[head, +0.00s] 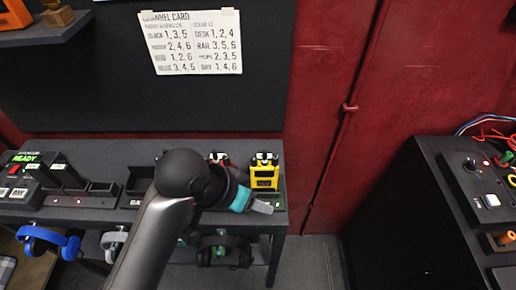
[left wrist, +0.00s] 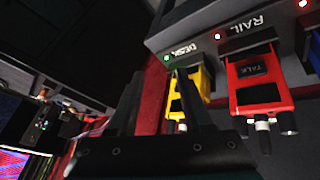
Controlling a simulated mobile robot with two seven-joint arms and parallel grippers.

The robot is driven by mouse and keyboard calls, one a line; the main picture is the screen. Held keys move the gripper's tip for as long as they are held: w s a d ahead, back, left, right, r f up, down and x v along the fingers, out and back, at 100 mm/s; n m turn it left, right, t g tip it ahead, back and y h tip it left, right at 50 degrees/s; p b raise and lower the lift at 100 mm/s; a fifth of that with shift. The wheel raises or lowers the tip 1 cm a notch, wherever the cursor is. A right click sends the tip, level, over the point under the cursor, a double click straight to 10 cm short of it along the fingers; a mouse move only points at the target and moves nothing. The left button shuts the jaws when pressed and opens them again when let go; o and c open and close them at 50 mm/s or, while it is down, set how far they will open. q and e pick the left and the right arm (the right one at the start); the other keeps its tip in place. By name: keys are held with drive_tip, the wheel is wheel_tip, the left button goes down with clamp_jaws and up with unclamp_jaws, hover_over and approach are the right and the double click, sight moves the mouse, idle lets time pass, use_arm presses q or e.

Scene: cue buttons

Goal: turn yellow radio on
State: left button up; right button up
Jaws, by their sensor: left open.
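The yellow radio (head: 264,178) stands upright at the right end of the bench rack in the head view. In the left wrist view the yellow radio (left wrist: 203,78) sits at the DESK label, beside a lit green lamp (left wrist: 167,58), and one finger partly covers it. Whether a finger touches the radio I cannot tell. The radio's knob or switch is not clear. My right gripper is out of view.
A red radio (left wrist: 262,85) sits beside the yellow one at the RAIL label, mostly hidden by my arm in the head view. A channel card (head: 190,42) hangs above. Headphones (head: 48,241) hang along the bench front. A dark console (head: 440,165) stands at right.

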use_arm(q)
drive_tip(key=w+d+r+m+g, duration=0.1)
drive_tip(key=w+d+r+m, duration=0.2)
drive_tip(key=d+r, duration=0.1)
drive_tip(key=m+g+y, duration=0.2)
drive_tip(key=y, duration=0.3)
approach(255, 158)
wheel_tip(255, 158, down, 9)
drive_tip(key=shift+r+b, duration=0.2)
drive_tip(key=shift+b, duration=0.75)
clamp_jaws()
